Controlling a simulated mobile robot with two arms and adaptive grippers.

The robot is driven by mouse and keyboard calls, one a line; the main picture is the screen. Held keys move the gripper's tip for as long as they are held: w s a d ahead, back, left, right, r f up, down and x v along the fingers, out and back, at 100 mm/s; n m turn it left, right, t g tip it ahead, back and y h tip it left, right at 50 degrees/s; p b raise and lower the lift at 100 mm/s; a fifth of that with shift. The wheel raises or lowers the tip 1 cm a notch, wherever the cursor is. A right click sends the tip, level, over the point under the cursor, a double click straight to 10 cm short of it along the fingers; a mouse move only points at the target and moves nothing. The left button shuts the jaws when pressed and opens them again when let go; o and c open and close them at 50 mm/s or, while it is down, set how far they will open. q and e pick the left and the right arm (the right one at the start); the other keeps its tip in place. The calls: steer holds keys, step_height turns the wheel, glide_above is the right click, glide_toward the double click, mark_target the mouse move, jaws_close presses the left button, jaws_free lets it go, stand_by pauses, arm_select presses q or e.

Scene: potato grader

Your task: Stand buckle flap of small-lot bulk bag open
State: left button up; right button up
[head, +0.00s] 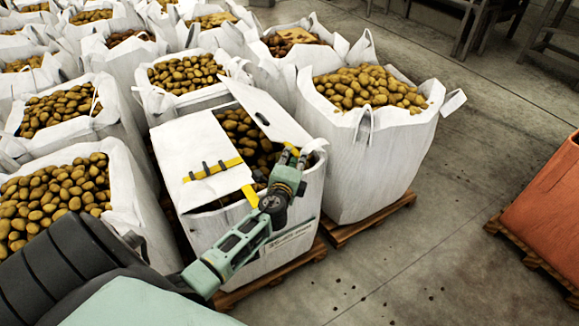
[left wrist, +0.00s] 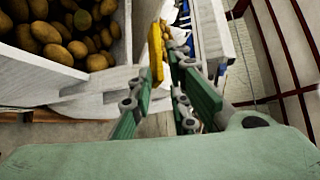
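The small-lot bulk bag (head: 290,245) stands at the middle of the head view, with potatoes inside. A white flap (head: 190,145) with a yellow band (head: 212,170) and black buckles lies over its left part. A second white flap (head: 262,108) with a dark slot slants along the back right. My left gripper (head: 290,153) is at the bag's right rim, by the end of that flap. In the left wrist view its fingers (left wrist: 160,75) close in on a yellow strap piece (left wrist: 156,50) between the tips. My right gripper is not in view.
Another full bag (head: 375,165) stands on a pallet at the right, close to this one. More potato bags (head: 65,200) crowd the left and back. An orange crate (head: 545,205) stands at the far right.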

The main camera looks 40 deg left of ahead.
arm_select(q)
steer(key=v, duration=1)
steer(key=shift+r, duration=0.15)
steer(key=shift+d, duration=0.1)
